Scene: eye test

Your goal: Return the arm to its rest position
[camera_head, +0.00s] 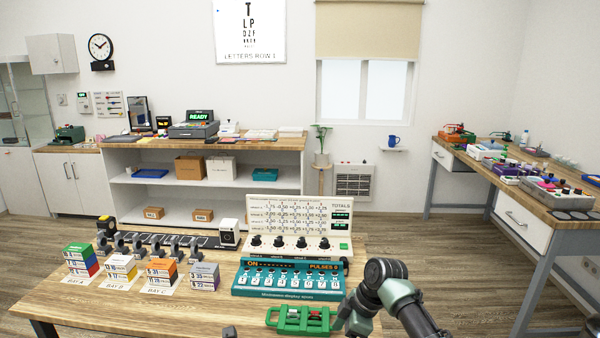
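My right arm (405,305) comes in from the bottom right and bends at a dark round joint. Its gripper (345,318) points down and left, close to the right end of a green tray (274,321) at the front of the wooden table. I cannot tell whether it touches the tray, and its fingers are too hidden to tell open from shut. A small grey piece (229,332) shows at the bottom edge; I cannot tell what it is. My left gripper is not recognisable in view.
A teal panel with numbered keys (288,294) stands behind the green tray, with a white dial panel (299,243) behind it. Stacks of coloured boxes (160,273) stand to the left. A side bench (545,215) stands at right. Bare table lies front left.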

